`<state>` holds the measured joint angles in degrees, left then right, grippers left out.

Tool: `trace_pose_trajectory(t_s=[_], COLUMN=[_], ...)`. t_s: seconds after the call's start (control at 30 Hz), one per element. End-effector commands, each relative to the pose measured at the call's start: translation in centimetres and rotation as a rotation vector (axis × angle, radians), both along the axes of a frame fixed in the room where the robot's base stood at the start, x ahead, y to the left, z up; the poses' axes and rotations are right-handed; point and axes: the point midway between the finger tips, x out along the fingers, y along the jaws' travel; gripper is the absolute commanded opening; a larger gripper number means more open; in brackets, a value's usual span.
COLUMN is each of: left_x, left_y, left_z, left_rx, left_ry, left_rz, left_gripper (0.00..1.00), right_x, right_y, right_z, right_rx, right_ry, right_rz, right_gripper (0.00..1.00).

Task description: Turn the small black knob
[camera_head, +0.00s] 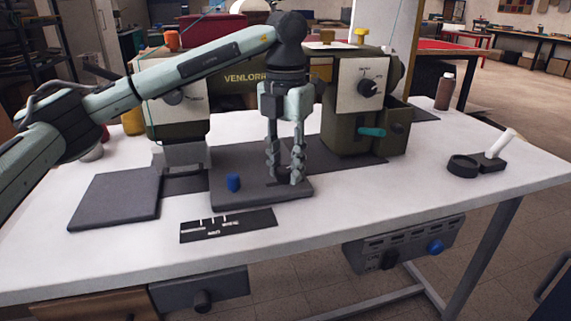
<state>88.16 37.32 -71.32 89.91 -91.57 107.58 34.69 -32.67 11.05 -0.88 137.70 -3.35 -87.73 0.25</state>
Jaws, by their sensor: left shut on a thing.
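My left gripper (285,174) points straight down over the dark base plate (245,191) at the middle of the table. Its fingers are closed around a small black knob (284,172) on that plate, which shows only partly between the fingertips. The knob's marking and angle are hidden. A blue knob (233,182) stands on the same plate, to the left of the gripper. My right gripper is not in view.
An olive sewing machine (240,95) stands behind the plate, with a larger black dial (368,87) and a teal handle (372,132). A black marked strip (228,225) lies in front. The table's front right is clear.

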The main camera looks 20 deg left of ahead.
Motion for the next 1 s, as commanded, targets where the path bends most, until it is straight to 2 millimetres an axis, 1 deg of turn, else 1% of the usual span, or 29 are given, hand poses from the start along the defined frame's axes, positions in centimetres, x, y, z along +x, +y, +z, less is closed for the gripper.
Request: trace_pose_trajectory(t_s=[0.27,0.3,0.43,0.77,0.87,1.0], left_x=[0.0,0.0,0.0,0.0,0.1,0.1], left_y=[0.0,0.0,0.0,0.0,0.0,0.0], left_z=[0.0,0.0,0.0,0.3,1.3,3.9], left_rx=[0.000,0.000,0.000,-0.001,-0.001,-0.001], left_ry=[-0.001,-0.001,-0.001,-0.002,-0.003,-0.005], left_rz=[0.000,0.000,-0.001,-0.001,-0.002,-0.001], left_gripper=[0.02,0.35,0.51,0.51,0.51,0.51], right_x=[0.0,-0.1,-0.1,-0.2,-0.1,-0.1], right_y=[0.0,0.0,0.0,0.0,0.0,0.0], right_z=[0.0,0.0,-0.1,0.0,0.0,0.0], right_rx=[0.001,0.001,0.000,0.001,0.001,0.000], right_ry=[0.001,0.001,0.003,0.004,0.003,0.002], right_rz=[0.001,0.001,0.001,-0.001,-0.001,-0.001], right_gripper=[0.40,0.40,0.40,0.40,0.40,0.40])
